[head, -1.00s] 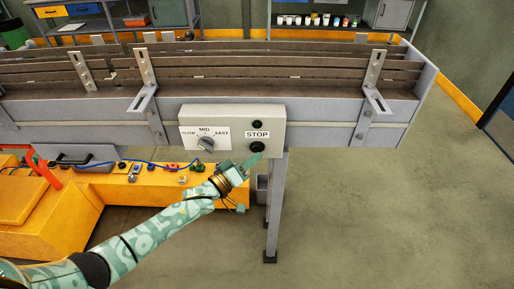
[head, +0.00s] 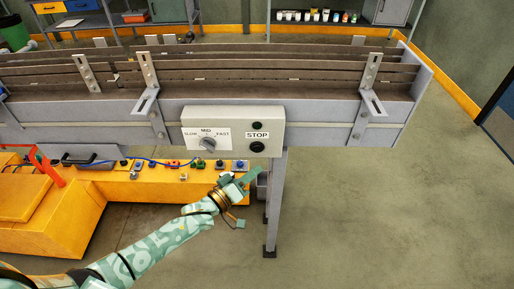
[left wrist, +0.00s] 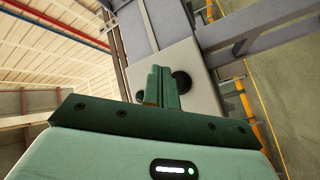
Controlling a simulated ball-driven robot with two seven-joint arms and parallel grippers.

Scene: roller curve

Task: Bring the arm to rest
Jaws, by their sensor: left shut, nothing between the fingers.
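My left arm reaches in from the lower left of the head view. Its gripper (head: 250,178) is shut and empty, below and in front of the control box (head: 233,113), apart from it. In the left wrist view the shut green fingers (left wrist: 159,88) point toward the box, with a dark round button (left wrist: 181,80) beside them. The box carries a grey speed knob (head: 207,144) on a SLOW–MID–FAST plate, turned near MID, and a black button (head: 257,147) under the STOP label. My right gripper is not in view.
The roller conveyor (head: 60,112) runs across above the arm, with a grey support leg (head: 275,205) just right of the gripper. A yellow unit (head: 60,220) with several small switches stands below left. The floor (head: 400,210) at right is clear.

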